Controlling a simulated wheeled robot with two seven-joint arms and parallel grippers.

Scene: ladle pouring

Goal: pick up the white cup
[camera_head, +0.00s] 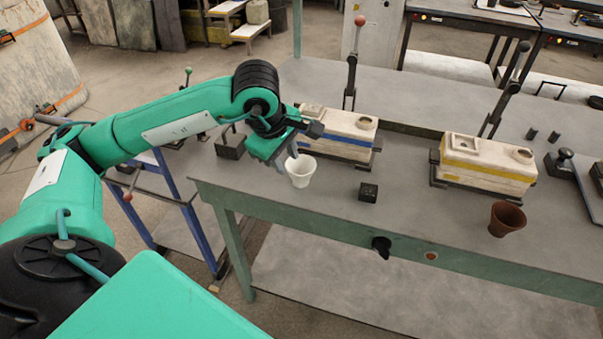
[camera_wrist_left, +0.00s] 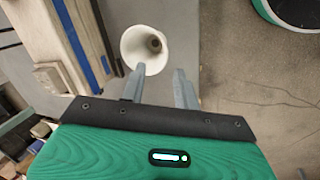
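The white cup (camera_head: 300,171) stands upright near the front left edge of the grey workbench (camera_head: 330,202). In the left wrist view the white cup (camera_wrist_left: 140,48) shows from above, with its dark inside bottom visible, just beyond the fingertips. My left gripper (camera_head: 292,152) is at the cup's rim, coming in from the left. In the left wrist view its two fingers (camera_wrist_left: 157,78) are apart with nothing between them that I can make out. I cannot tell whether a finger touches the cup. My right gripper is not in view.
A blue-striped mould block (camera_head: 340,133) stands close behind the cup. A small dark cube (camera_head: 368,192) is to the cup's right. A yellow-striped block (camera_head: 486,163) and a brown cup (camera_head: 506,218) are further right. The bench front has free room between.

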